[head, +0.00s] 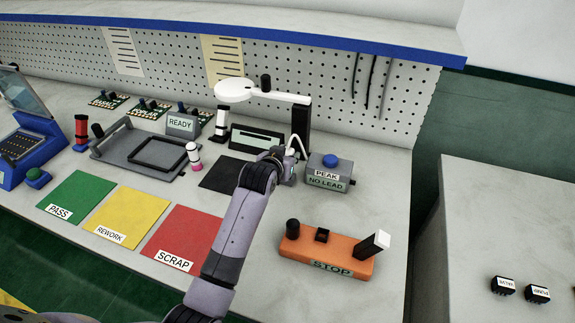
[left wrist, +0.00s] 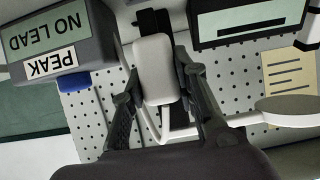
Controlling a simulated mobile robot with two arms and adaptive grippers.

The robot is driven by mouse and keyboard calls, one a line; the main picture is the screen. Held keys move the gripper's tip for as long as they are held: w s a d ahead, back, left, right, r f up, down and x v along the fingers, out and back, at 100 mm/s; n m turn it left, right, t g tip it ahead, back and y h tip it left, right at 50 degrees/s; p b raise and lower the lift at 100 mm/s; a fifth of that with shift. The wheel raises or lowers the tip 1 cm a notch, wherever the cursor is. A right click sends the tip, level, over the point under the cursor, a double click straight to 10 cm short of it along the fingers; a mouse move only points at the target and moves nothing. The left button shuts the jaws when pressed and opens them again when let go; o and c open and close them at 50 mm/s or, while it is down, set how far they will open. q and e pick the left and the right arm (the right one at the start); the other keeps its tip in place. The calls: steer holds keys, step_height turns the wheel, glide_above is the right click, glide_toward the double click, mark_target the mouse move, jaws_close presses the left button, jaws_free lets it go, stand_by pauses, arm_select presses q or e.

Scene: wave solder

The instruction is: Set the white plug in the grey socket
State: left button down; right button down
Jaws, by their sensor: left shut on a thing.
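My left gripper (head: 284,162) is over the back of the bench, left of the grey PEAK / NO LEAD box. In the left wrist view its two dark fingers (left wrist: 158,92) are closed on the sides of the white plug (left wrist: 155,62), a rounded white block. A white cable (left wrist: 152,122) shows behind the plug between the fingers. In the head view the arm and gripper hide most of the plug; a thin white cable loop (head: 297,143) shows there. I cannot make out a grey socket for certain. My right gripper is not in view.
The grey PEAK / NO LEAD box (head: 329,178) has a blue button. A white lamp (head: 262,95) on a dark post stands behind the gripper. An orange STOP box (head: 310,253) sits nearer the front. The perforated wall (head: 350,85) closes off the back.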

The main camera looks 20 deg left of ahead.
arm_select(q)
steer(key=shift+f, duration=1.85)
steer(key=c, duration=1.3)
jaws_free()
steer(key=shift+f, duration=0.15)
steer(key=shift+r, duration=0.25)
steer(key=v, duration=1.2)
